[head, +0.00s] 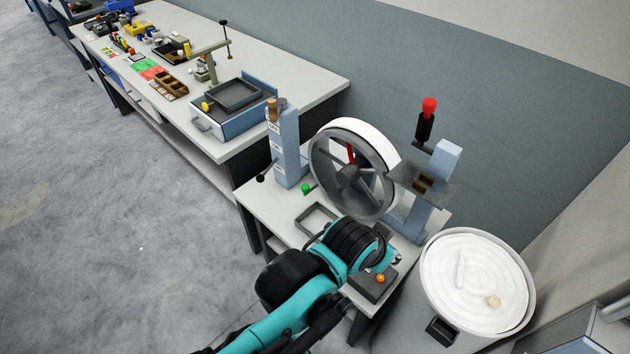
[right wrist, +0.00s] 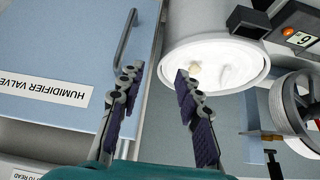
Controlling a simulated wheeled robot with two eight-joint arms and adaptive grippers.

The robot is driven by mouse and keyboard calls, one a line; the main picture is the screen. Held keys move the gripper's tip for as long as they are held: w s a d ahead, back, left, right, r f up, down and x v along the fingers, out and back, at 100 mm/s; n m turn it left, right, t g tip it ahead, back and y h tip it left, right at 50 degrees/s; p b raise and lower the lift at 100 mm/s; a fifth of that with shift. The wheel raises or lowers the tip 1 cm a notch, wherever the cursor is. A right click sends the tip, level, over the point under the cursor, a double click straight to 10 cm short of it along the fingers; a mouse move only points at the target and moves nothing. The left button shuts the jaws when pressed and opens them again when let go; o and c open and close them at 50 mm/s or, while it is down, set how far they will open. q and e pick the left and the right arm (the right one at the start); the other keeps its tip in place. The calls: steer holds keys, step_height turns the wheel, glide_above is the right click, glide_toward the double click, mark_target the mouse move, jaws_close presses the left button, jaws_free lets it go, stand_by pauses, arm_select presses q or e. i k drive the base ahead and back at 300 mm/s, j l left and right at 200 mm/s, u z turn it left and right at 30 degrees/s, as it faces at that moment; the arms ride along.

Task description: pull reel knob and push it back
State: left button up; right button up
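The reel (head: 362,172), a grey spoked wheel with a pale rim, stands upright on a small table. A red part (head: 351,153) shows between its spokes; I cannot tell whether it is the reel knob. The reel (right wrist: 300,115) also shows at the right of the right wrist view. My left gripper (head: 388,256) is in front of the reel's lower right, above the table; its fingers are mostly hidden by my wrist. My right gripper (right wrist: 157,78) is open and empty, apart from the reel. It is outside the head view.
A can of white coiled sliver (head: 478,280) stands right of the table. A dark box (head: 372,287) with an orange knob (head: 380,278) sits at the table's front. A blue post (head: 284,148) stands left of the reel. A humidifier valve cabinet (right wrist: 60,45) is beside my right gripper.

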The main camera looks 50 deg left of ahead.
mark_target(305, 188)
steer(key=u, duration=1.3)
